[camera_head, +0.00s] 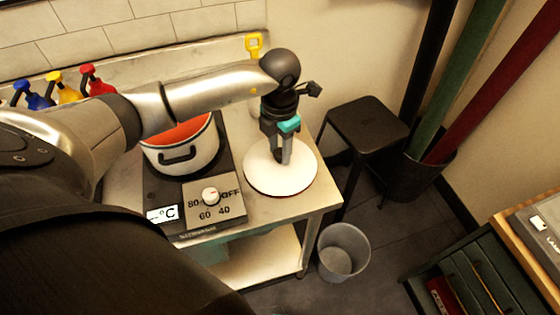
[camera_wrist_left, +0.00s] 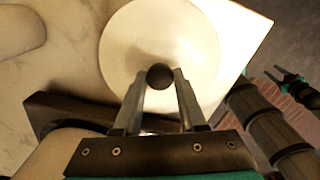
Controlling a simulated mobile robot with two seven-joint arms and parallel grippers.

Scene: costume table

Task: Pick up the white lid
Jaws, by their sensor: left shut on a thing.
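The white lid (camera_head: 264,178) is a round disc at the right end of the metal table, beside the hot plate. In the left wrist view the lid (camera_wrist_left: 200,40) shows from above with a dark round knob (camera_wrist_left: 160,76) at its middle. My left gripper (camera_head: 284,158) points down over the lid, and its fingers (camera_wrist_left: 158,88) are shut on the knob from both sides. I cannot tell whether the lid is touching the table or slightly above it. My right gripper is not seen in the head view.
A white pot (camera_head: 184,150) with an orange inside stands on the hot plate (camera_head: 218,208) left of the lid. Several coloured bottles (camera_head: 68,92) stand at the back left. A black stool (camera_head: 366,126) and a grey bin (camera_head: 343,252) stand right of the table (camera_head: 240,118).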

